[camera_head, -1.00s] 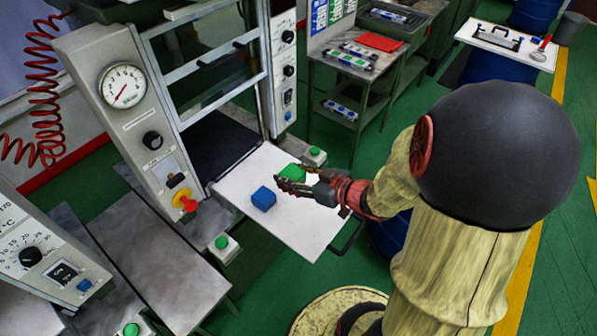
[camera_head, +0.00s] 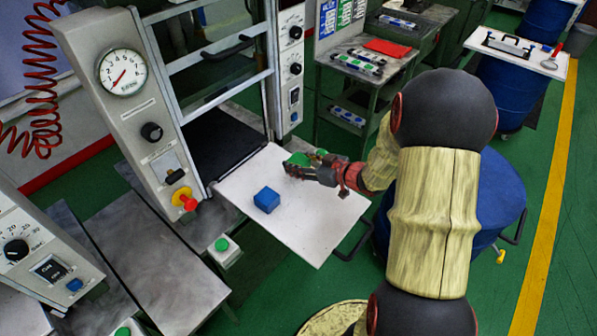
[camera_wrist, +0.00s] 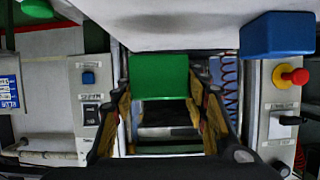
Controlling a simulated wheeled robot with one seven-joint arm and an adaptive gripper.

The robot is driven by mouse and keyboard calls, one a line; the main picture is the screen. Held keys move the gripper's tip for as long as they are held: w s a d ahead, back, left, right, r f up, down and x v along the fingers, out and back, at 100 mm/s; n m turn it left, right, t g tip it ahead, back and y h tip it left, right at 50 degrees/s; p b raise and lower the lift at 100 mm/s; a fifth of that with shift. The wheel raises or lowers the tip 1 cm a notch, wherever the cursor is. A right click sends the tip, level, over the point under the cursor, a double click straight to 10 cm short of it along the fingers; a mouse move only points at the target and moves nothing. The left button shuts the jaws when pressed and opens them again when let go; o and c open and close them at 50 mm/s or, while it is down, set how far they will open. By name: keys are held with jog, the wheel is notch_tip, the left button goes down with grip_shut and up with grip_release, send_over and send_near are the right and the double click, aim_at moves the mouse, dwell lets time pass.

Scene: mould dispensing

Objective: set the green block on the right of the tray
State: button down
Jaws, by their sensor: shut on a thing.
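The green block (camera_head: 299,159) is at my gripper's fingertips, over the far right part of the white tray (camera_head: 303,230). My gripper (camera_head: 292,168) is shut on it, reaching in from the right. In the wrist view the green block (camera_wrist: 159,76) sits between the two fingers (camera_wrist: 160,100). A blue block (camera_head: 267,200) rests on the tray, left of and nearer than the green one. It also shows in the wrist view (camera_wrist: 277,36). I cannot tell whether the green block touches the tray.
The machine's gauge panel (camera_head: 137,95) stands left of the tray and a second control panel (camera_head: 291,70) stands behind it. A black tray handle (camera_head: 352,243) sticks out at the front right. A blue drum (camera_head: 497,200) is to the right. The tray's front half is bare.

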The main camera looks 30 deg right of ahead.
jog(key=shift+w+d+f, duration=0.2)
jog(key=shift+w+f, duration=0.1)
jog(key=shift+f, duration=0.1)
jog(key=shift+w+f+b, duration=0.15)
jog(key=shift+f+b, duration=0.9)
jog(key=shift+f, duration=0.5)
jog(key=shift+f, duration=0.15)
jog(key=c, duration=1)
grip_release()
